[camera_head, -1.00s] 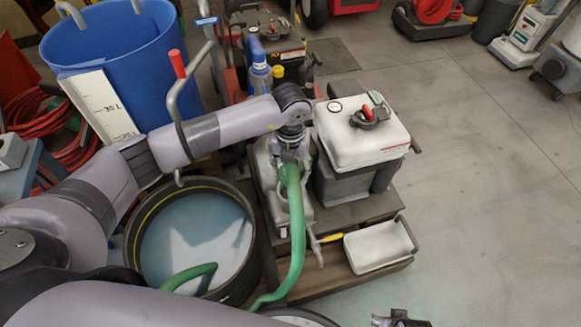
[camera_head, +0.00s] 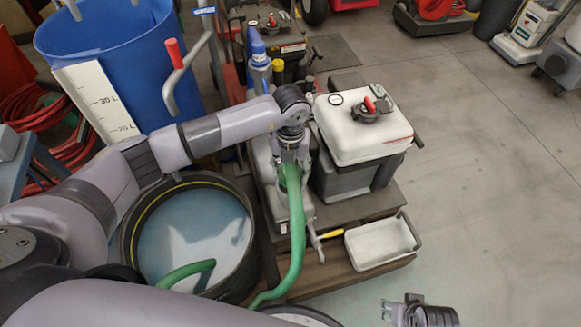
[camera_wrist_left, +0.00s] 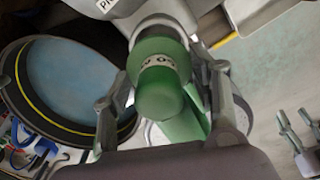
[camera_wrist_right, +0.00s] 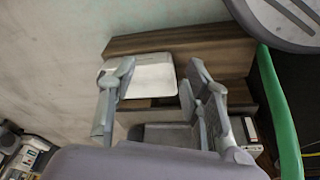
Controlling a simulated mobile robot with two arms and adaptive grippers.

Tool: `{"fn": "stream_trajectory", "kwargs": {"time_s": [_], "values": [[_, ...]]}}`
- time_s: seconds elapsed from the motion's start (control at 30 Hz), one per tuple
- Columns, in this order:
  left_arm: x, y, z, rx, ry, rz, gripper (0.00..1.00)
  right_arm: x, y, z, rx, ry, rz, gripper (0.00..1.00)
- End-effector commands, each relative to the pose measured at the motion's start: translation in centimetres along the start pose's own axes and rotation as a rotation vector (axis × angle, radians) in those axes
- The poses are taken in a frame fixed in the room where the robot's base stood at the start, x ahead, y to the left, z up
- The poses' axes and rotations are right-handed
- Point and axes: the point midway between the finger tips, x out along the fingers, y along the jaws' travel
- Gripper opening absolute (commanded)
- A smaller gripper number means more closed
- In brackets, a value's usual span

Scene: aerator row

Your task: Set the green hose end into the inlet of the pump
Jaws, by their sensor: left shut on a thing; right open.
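The green hose (camera_head: 296,235) runs up from the floor to my left gripper (camera_head: 290,168), which is shut on its end. In the left wrist view, the green hose end (camera_wrist_left: 160,88) with a white lettered band lies between the fingers. A pale round fitting (camera_wrist_left: 160,22) is right beside it; I cannot tell whether the end is inside it. The grey pump body (camera_head: 265,175) stands below the left gripper, partly hidden by the arm, and I cannot make out its inlet. My right gripper (camera_head: 388,310) is open and empty at the bottom of the head view.
A white-topped unit (camera_head: 355,140) stands just right of the left gripper. A white tray (camera_head: 381,245) sits on the wooden platform (camera_head: 310,283). A black tub (camera_head: 250,262) of water and a blue barrel (camera_head: 160,70) stand to the left.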

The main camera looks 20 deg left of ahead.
Motion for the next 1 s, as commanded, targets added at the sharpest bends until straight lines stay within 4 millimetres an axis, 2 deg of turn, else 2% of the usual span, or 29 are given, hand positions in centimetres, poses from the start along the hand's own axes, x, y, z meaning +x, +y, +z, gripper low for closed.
{"fn": "stream_trajectory", "kwargs": {"time_s": [0.17, 1.0], "values": [[0.6, 0.0, 0.0, 0.0, -0.001, -0.001, 0.19, -1.3, 0.1, -0.4, 0.001, 0.009, 0.002, 0.44], [0.4, 0.0, 0.1, 0.0, -0.001, 0.0, 0.19, -0.8, 0.1, -0.2, 0.001, 0.004, 0.001, 0.44]]}}
